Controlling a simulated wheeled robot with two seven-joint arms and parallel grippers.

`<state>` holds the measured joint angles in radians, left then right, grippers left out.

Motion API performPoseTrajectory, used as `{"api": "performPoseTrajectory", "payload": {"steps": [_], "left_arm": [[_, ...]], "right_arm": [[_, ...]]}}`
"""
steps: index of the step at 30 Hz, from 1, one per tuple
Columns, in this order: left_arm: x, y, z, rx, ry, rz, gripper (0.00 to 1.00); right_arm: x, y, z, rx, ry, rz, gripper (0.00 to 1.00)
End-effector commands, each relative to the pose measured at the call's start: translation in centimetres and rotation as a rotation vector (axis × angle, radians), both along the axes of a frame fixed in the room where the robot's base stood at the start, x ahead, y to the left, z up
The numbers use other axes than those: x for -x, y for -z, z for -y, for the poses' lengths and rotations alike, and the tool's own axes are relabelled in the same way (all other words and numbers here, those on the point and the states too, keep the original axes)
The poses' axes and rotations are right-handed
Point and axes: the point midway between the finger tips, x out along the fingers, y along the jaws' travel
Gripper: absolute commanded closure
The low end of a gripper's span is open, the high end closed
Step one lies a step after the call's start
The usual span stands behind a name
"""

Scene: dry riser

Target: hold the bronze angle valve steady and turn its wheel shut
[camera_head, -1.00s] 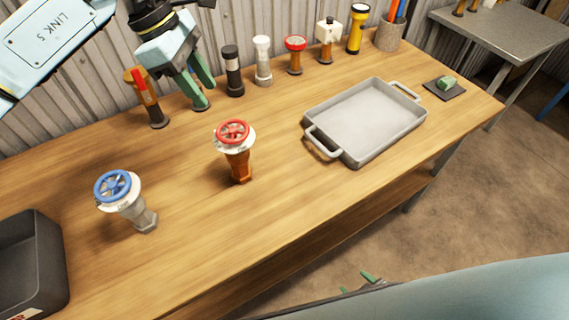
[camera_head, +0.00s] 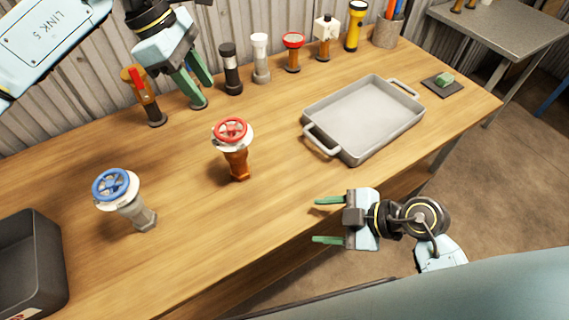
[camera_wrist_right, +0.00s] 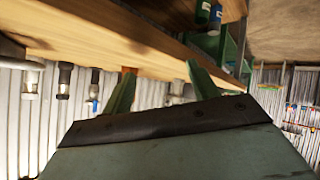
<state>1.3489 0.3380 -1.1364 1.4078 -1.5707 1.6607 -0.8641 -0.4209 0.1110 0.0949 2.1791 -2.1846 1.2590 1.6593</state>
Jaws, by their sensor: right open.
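The bronze angle valve (camera_head: 236,163) stands upright on the workbench in the head view, with a red wheel (camera_head: 231,131) on top of a white collar. Nothing touches it. My left gripper (camera_head: 203,93) is above the back of the bench, behind and left of the valve, with its green fingers apart and nothing seen between them. My right gripper (camera_head: 317,220) is open and empty by the bench's front edge, to the right of and nearer than the valve. Its green fingers also show in the right wrist view (camera_wrist_right: 161,80), where the bronze valve cannot be made out.
A grey valve with a blue wheel (camera_head: 111,184) stands to the left, near a dark bin (camera_head: 28,262). A grey tray (camera_head: 318,150) lies to the right. Several fittings and a yellow flashlight (camera_head: 355,27) line the back. The wood around the bronze valve (camera_head: 185,205) is clear.

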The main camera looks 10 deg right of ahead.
Motion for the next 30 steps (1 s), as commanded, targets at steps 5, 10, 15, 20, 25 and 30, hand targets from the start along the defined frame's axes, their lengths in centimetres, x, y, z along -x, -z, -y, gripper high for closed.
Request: {"api": "performPoseTrajectory", "payload": {"steps": [5, 10, 15, 20, 25, 30], "left_arm": [[0.0, 0.0, 0.0, 0.000, 0.000, 0.000, 0.64], [0.0, 0.0, 0.0, 0.000, 0.000, 0.000, 0.64], [0.0, 0.0, 0.0, 0.000, 0.000, 0.000, 0.64], [0.0, 0.0, 0.0, 0.000, 0.000, 0.000, 0.64], [0.0, 0.0, 0.0, 0.000, 0.000, 0.000, 0.64], [0.0, 0.0, 0.0, 0.000, 0.000, 0.000, 0.64]], "right_arm": [[-6.0, -3.3, -3.4, -0.202, 0.193, -0.074, 0.40], [-9.2, -5.8, -5.5, -0.338, 0.293, -0.129, 0.40], [-10.5, -6.7, -6.4, -0.393, 0.330, -0.155, 0.40], [-11.5, -6.2, -7.6, -0.400, 0.333, -0.159, 0.40], [-13.3, -5.0, -9.8, -0.399, 0.332, -0.160, 0.40], [-15.3, -3.7, -12.2, -0.397, 0.331, -0.159, 0.40]]}}
